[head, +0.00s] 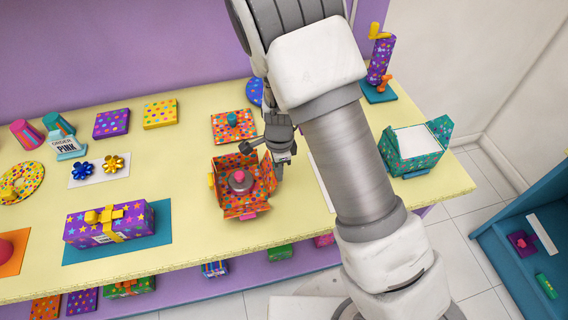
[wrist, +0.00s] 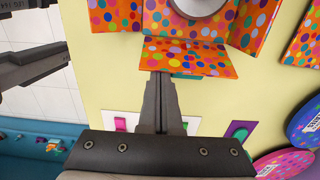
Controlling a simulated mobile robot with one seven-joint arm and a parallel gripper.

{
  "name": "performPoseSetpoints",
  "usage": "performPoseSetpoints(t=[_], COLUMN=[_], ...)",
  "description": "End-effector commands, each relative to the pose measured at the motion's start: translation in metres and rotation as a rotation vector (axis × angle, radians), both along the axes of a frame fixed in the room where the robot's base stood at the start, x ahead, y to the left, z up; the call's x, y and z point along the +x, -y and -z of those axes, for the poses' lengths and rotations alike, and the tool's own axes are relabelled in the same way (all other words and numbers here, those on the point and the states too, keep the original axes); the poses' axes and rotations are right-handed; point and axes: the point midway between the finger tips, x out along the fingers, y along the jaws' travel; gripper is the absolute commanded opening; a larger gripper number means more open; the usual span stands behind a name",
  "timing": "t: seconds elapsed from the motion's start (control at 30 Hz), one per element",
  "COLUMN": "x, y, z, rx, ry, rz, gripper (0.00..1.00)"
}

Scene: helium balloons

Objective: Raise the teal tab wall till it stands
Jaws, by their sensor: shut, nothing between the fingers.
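The orange dotted box (head: 243,212) stands on the yellow table with its walls partly opened out around a grey disc with a pink knob (head: 239,177). In the wrist view its near wall (wrist: 188,58) leans outward, with a strip of teal tab (wrist: 188,75) showing under its lower edge. The head view does not show the teal tab clearly. My gripper (head: 283,158) is at the right side of the box. In the wrist view my gripper (wrist: 160,78) is shut and empty, its tips at the wall's lower edge beside the teal tab. I cannot tell whether they touch.
A yellow tab (head: 211,181) sticks out at the box's left. An orange dotted square (head: 224,128) lies behind the box. A teal dotted open box (head: 412,158) stands to the right, beyond my arm. The table is clear in front of the orange box.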

Motion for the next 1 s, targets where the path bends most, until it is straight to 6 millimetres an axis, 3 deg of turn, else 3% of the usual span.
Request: performPoseSetpoints(t=[0.5, 1.0], x=[-0.005, -0.007], y=[-0.020, -0.025], z=[-0.009, -0.009], rx=[0.009, 0.009], ry=[-0.003, -0.004], rz=[0.002, 0.002], gripper=[0.00, 0.00])
